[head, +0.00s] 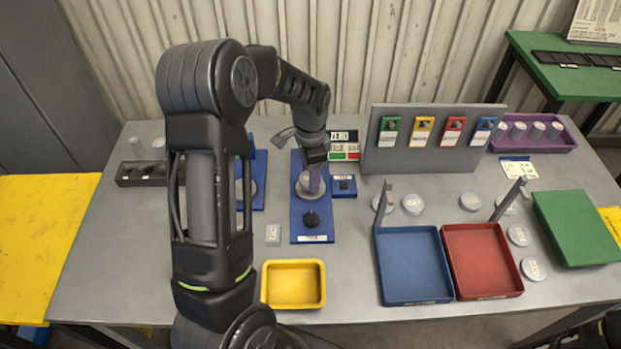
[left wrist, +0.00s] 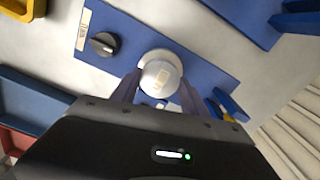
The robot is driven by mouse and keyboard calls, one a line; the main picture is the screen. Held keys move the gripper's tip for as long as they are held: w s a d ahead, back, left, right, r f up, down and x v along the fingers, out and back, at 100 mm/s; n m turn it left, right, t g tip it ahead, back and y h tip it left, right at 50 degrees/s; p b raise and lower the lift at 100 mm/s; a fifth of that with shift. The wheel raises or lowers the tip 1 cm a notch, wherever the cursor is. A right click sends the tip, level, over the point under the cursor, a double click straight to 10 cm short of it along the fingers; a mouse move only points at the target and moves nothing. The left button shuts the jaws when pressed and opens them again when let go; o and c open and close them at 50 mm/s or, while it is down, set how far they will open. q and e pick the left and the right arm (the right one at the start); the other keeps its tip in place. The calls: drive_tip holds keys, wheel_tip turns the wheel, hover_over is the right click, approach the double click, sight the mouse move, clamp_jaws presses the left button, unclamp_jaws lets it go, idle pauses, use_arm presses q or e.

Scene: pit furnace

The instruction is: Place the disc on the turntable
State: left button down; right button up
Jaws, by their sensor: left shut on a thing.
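My left gripper (head: 312,183) points down over the blue turntable unit (head: 311,226). It is shut on a white round piece (left wrist: 160,80) with a small label on its top. The piece is between the two fingers in the left wrist view. The pale round turntable plate (head: 310,195) lies directly below it; its edge also shows in the left wrist view (left wrist: 153,55). I cannot tell whether the piece touches the plate. A black knob (head: 312,218) is on the same blue base.
A yellow tray (head: 293,304), a blue tray (head: 413,298) and a red tray (head: 490,290) stand at the front. Several labelled discs (head: 413,204) lie to the right. A grey panel with coloured tags (head: 433,158) stands behind. A small blue box (head: 343,190) sits beside the turntable unit.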

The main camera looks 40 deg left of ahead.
use_arm(q)
drive_tip(key=shift+f, duration=0.95)
use_arm(e)
drive_tip(key=shift+f, duration=0.45)
use_arm(q)
drive_tip(key=shift+f, duration=0.15)
drive_tip(key=c, duration=0.6)
unclamp_jaws()
use_arm(e)
drive_tip(key=shift+f, duration=0.1)
use_arm(q)
drive_tip(key=shift+r, duration=0.6)
wheel_tip(320, 180, up, 3)
drive_tip(key=shift+f+p, duration=0.2)
drive_tip(key=shift+p, duration=0.55)
wheel_tip(320, 180, up, 8)
drive_tip(key=shift+r, duration=0.25)
use_arm(e)
drive_tip(key=shift+r, duration=0.75)
